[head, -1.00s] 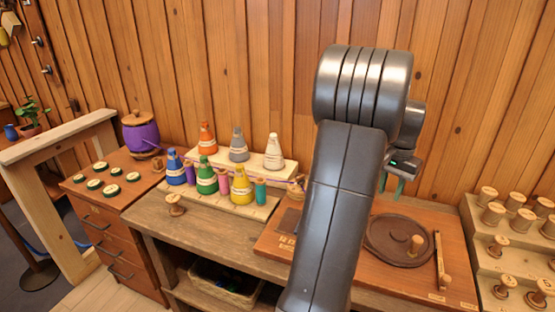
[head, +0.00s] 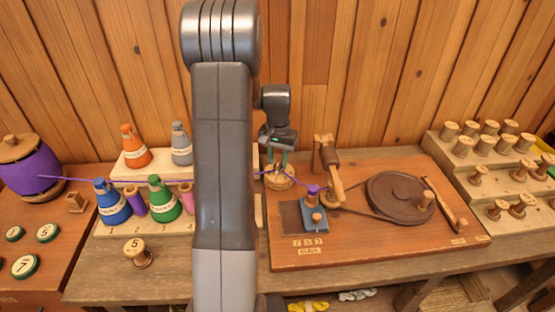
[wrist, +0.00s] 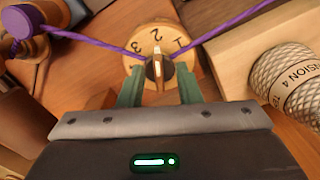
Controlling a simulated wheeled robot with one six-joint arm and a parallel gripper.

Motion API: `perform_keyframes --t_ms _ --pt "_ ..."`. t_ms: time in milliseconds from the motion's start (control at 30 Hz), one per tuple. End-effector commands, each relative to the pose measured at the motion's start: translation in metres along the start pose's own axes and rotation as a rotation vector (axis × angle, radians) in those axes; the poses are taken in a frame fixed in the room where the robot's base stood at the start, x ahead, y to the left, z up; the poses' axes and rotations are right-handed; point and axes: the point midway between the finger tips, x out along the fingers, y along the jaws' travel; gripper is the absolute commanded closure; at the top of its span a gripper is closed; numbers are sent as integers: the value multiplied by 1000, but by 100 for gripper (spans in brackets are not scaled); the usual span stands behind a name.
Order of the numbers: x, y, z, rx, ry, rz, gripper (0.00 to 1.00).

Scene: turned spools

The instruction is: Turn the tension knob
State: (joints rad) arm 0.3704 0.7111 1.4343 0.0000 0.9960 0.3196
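The tension knob is a round wooden dial (wrist: 162,58) with the numbers 1, 2 and 3 showing; it also shows in the head view (head: 279,181) at the board's back left. Its dark grip (wrist: 158,72) has a white line pointing about at the 2. My gripper (wrist: 158,80) is open, its green fingers on either side of the grip with small gaps. In the head view my gripper (head: 276,160) is just above the dial. Purple thread (wrist: 90,40) runs to the dial from both sides.
The thread comes from a big purple spool (head: 30,172) at left and reaches a small purple bobbin (head: 312,197). A wooden crank-like part (head: 328,165) stands close right of the dial. A brown wheel (head: 390,205) lies further right. My arm hides part of the cone stand.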

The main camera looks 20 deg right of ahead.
Motion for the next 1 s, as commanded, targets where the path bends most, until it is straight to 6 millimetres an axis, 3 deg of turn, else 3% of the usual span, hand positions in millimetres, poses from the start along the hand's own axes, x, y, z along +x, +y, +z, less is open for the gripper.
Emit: perform_keyframes --t_ms 400,567,1000 --pt "10 0 0 0 0 0 69" --pt "10 0 0 0 0 0 99" --pt "10 -1 0 50 0 0 100"
